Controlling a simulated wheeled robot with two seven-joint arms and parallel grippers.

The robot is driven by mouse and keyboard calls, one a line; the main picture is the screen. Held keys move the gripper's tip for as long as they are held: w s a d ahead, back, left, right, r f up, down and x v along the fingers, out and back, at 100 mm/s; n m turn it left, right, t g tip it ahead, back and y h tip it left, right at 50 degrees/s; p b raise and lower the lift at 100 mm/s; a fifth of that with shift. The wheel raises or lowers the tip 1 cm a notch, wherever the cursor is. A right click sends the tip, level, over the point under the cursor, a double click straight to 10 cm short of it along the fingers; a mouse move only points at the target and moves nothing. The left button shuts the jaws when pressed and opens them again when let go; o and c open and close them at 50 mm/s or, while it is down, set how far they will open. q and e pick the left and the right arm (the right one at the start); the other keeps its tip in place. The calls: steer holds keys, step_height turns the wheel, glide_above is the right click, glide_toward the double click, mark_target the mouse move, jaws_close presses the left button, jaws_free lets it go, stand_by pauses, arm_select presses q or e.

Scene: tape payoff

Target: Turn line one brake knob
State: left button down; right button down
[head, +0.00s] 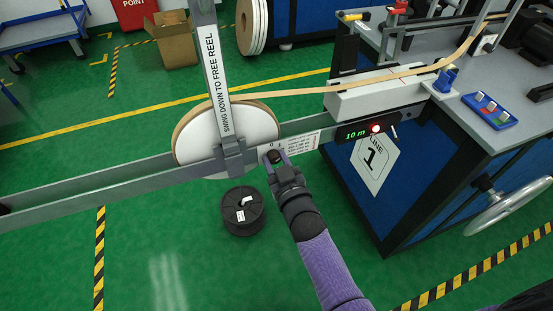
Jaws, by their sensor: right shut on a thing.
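My right gripper (276,160) reaches up from the lower right and is shut on the brake knob (273,155), a small dark round piece on the front of the grey rail. The fingers hide much of the knob, so I cannot tell its angle. The white reel (262,125) of tan tape stands just up and left of the gripper. A grey arm (213,70) reading "SWING DOWN TO FREE REEL" crosses the front of the reel. My left gripper is not in view.
A display (353,134) reads "10 m" beside a lit red lamp (376,128), above a "LINE 1" sign (373,160). Tape runs over a pale block (375,93) onto the bench. A black spool (243,211) stands on the floor below the rail (110,190).

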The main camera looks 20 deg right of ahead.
steer(key=shift+f+n, duration=0.1)
steer(key=shift+n, duration=0.4)
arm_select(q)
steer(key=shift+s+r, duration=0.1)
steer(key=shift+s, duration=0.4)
arm_select(e)
steer(key=shift+n, duration=0.5)
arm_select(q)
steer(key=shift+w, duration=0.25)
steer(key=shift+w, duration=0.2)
arm_select(e)
steer(key=shift+c, duration=1.6)
jaws_free()
steer(key=shift+s, duration=0.15)
